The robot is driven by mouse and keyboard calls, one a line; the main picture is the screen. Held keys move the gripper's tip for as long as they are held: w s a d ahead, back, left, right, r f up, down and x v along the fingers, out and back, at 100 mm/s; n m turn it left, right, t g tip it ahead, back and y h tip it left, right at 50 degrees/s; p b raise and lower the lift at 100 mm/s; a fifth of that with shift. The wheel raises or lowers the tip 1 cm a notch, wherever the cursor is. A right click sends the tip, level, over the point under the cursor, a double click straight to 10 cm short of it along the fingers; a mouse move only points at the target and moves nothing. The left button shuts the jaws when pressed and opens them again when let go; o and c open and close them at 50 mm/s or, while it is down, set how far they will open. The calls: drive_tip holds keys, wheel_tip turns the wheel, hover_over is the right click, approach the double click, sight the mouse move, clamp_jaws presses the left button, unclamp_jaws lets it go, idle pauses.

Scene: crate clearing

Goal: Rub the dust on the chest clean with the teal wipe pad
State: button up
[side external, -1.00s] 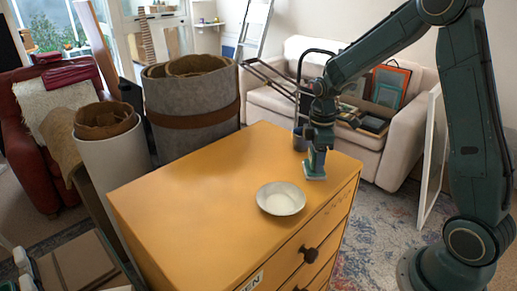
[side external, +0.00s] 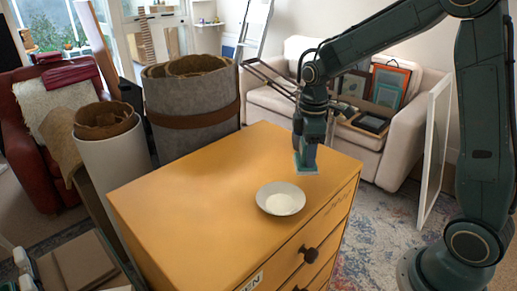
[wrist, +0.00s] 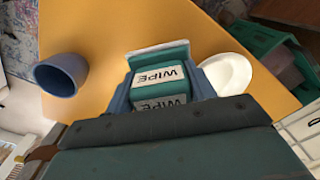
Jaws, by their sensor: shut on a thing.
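The chest (side external: 170,200) is orange-yellow with a flat top and dark drawer knobs. My gripper (side external: 307,152) is upright over the far right part of the top, shut on the teal wipe pad (side external: 306,171). In the wrist view the pad (wrist: 160,88), its block marked WIPE, sits between the fingers with its pale base at or just above the wood; I cannot tell whether it touches. I cannot make out a distinct dust patch on the visible top; some of it is hidden behind my gripper.
A white bowl (side external: 281,203) stands on the chest near its front right edge, close to the pad. A blue-grey cup (wrist: 62,76) stands on the top on the pad's other side. Large rolls (side external: 190,110) stand behind the chest. The left of the top is clear.

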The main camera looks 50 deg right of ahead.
drive_tip(key=shift+r, duration=1.75)
